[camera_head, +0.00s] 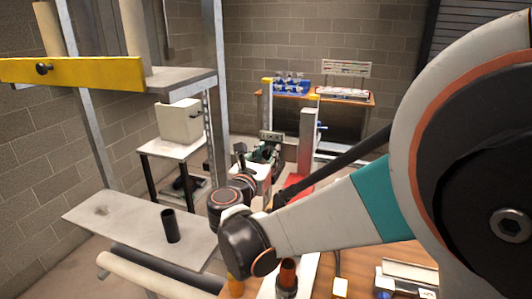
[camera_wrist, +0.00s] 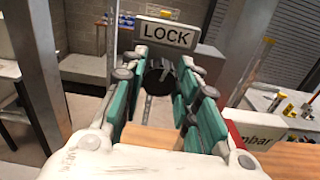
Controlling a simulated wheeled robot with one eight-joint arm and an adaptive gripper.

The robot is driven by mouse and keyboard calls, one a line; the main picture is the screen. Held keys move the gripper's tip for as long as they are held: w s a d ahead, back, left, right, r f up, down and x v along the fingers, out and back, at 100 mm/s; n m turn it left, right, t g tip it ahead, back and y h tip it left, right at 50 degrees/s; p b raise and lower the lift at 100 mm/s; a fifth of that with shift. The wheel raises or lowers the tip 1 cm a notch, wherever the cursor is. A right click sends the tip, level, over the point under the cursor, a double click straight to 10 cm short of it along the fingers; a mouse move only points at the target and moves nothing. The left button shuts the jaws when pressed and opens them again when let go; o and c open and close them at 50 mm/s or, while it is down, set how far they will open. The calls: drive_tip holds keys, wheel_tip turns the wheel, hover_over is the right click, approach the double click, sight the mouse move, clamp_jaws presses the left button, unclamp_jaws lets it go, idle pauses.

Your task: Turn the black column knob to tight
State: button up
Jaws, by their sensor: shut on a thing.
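The black knob (camera_wrist: 157,80) shows in the wrist view between the teal-padded fingers of my gripper (camera_wrist: 161,73), under a white LOCK sign (camera_wrist: 167,33). The fingers are on both sides of the knob, and my gripper is shut on it. The knob's base and any marks on it are partly hidden by the fingers. In the head view my gripper (camera_head: 259,156) is at the end of my arm, in front of the small LOCK sign (camera_head: 270,136). The knob cannot be made out there.
A grey shelf (camera_head: 145,222) with a black cylinder (camera_head: 170,226) stands at the left. A wooden table (camera_head: 372,98) with blue racks is at the back. A white box (camera_head: 180,122) sits on a small table.

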drive_tip(key=m, duration=0.5)
drive_tip(key=shift+b, duration=0.4)
drive_tip(key=m, duration=0.5)
drive_tip(key=shift+d, duration=0.1)
drive_tip(key=m+b, duration=0.1)
drive_tip(key=m, duration=0.3)
drive_tip(key=shift+f, duration=0.1)
drive_tip(key=shift+f+m, duration=0.1)
drive_tip(key=shift+m, duration=2.7)
drive_tip(key=o, duration=1.1)
drive_tip(key=shift+c, duration=0.2)
